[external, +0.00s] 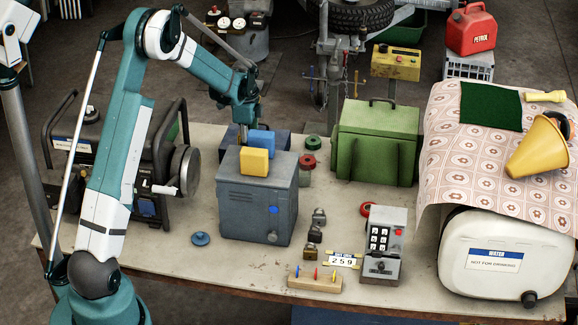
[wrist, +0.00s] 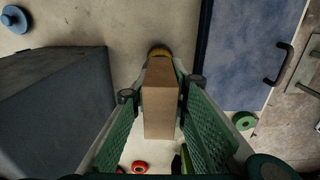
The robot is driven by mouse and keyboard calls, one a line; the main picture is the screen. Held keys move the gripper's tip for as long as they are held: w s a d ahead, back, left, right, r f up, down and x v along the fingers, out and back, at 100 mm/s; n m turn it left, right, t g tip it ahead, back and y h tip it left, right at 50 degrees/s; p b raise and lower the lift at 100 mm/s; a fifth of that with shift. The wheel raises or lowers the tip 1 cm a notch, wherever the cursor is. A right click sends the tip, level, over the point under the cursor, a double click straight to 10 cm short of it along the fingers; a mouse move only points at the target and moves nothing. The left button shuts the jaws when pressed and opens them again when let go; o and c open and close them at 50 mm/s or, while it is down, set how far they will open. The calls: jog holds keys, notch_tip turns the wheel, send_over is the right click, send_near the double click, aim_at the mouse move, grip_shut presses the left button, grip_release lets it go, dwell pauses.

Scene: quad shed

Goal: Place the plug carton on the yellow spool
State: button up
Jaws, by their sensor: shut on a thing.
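The plug carton (wrist: 160,112) is a plain brown box, seen in the wrist view between the green pads of my gripper (wrist: 160,92). My gripper is shut on it. The yellow spool (wrist: 159,49) shows only as a rounded yellow edge past the carton's far end; the carton hides the rest. I cannot tell whether carton and spool touch. In the external view my gripper (external: 243,128) points down behind the grey metal box (external: 256,208), which hides the carton and the spool.
The grey box (wrist: 55,105) stands close on the left in the wrist view, a blue case (wrist: 240,55) on the right. Yellow and blue blocks (external: 254,162) show at the grey box's top. Red (wrist: 139,167), green (wrist: 244,121) and blue (wrist: 15,19) spools stand around.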

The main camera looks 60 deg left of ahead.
jog(key=shift+f, duration=0.45)
jog(key=shift+f, duration=0.2)
jog(key=o, duration=0.9)
jog(key=shift+r, duration=0.2)
jog(key=shift+r, duration=6)
